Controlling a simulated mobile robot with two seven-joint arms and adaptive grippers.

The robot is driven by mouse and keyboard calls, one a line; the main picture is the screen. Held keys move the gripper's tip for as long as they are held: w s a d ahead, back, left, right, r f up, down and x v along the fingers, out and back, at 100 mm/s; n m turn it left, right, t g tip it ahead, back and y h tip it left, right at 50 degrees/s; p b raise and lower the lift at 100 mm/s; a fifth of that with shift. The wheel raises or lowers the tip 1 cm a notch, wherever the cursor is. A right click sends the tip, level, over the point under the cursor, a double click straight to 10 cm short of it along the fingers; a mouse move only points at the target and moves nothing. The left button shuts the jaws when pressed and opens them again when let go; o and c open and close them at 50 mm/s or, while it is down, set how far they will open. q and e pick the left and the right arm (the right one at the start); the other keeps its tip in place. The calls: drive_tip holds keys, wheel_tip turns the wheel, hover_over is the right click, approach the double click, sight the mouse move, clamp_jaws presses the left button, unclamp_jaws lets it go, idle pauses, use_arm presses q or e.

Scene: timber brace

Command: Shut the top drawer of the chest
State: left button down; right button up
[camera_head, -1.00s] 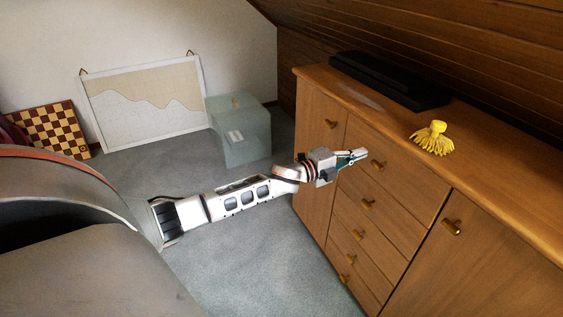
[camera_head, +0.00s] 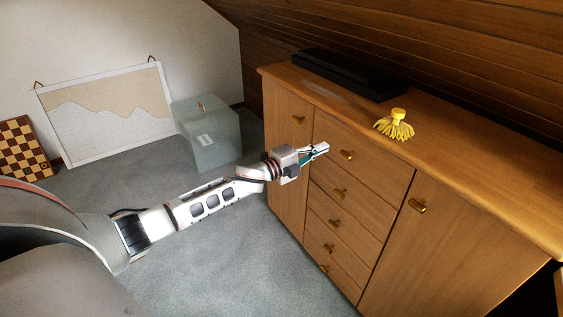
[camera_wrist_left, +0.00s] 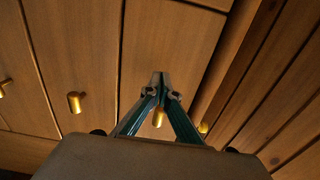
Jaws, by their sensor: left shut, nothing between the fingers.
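The wooden chest (camera_head: 391,290) stands at the right in the head view. Its top drawer (camera_head: 380,172) has a brass knob (camera_head: 347,154) and looks flush, or nearly so, with the drawers below. My left gripper (camera_head: 324,148) is shut and empty. Its tips appear just left of the top knob in the head view; I cannot tell whether they touch the front. In the left wrist view the closed fingers (camera_wrist_left: 164,80) meet in front of wooden panels, with a brass knob (camera_wrist_left: 158,118) partly behind them. My right gripper is not in view.
A pale greenish box (camera_head: 210,138), a framed board (camera_head: 110,115) and a chessboard (camera_head: 22,150) stand behind. Grey carpet is clear before the chest.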

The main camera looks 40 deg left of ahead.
use_arm(q)
drive_tip(key=p+v, duration=0.1)
drive_tip(key=v, duration=0.9)
drive_tip(key=shift+s, duration=0.3)
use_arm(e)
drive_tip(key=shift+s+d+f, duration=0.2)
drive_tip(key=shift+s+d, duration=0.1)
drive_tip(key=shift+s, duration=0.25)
